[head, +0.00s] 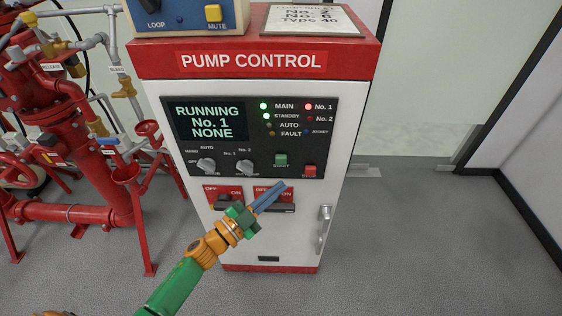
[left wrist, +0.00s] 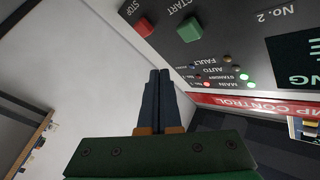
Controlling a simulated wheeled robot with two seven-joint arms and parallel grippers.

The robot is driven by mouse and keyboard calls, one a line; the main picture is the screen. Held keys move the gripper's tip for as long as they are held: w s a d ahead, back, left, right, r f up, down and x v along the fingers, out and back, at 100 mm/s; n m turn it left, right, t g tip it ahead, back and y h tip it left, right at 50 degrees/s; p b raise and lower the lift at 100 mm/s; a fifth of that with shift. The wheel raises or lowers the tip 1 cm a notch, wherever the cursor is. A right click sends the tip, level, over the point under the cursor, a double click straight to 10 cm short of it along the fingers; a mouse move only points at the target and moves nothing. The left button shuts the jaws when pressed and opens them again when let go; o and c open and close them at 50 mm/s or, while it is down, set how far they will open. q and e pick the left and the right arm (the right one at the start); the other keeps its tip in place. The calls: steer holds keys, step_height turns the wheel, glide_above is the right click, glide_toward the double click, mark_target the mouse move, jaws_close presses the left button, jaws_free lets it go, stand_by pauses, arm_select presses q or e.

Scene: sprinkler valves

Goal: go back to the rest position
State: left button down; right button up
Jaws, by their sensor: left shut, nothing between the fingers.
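My left gripper (head: 271,197) is in front of the pump control cabinet (head: 180,110), over its lower switches in the head view. Its blue-grey fingers are shut together with nothing between them. In the left wrist view the shut fingers (left wrist: 158,98) point at the cabinet front, apart from the green START button (left wrist: 189,29) and the red STOP button (left wrist: 144,27). The display (head: 209,121) reads RUNNING, No. 1, NONE. The MAIN, STANDBY and No. 1 lamps are lit. My right gripper is not clearly seen; only a bit of orange shows at the lower left edge.
Red pipework with valves (head: 75,150) stands left of the cabinet. A blue box with LOOP and MUTE controls (head: 185,18) and a sign (head: 312,19) are on top. A door handle (head: 324,228) sticks out at the lower right. The grey floor (head: 430,240) on the right is clear.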

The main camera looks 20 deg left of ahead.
arm_select(q)
steer(key=s+a+f+n+g+y, duration=0.2)
steer(key=s+f+n+y, duration=0.15)
steer(key=f, duration=0.55)
steer(key=s+a+f+n+g+y, duration=0.25)
steer(key=s+f, duration=0.25)
steer(key=f, duration=0.4)
steer(key=s+a+f+n+g+y, duration=0.1)
steer(key=s+f+n+g+y, duration=0.2)
steer(key=f, duration=0.7)
steer(key=s+f+n+g, duration=0.1)
steer(key=s+f+g, duration=0.3)
steer(key=s, duration=0.8)
steer(key=s+f+g, duration=0.4)
steer(key=s+f, duration=0.2)
steer(key=s, duration=0.7)
steer(key=shift+s+d+f+n+g+y, duration=0.2)
steer(key=shift+s+d+n+g+y, duration=0.1)
steer(key=shift+d+n+g, duration=0.1)
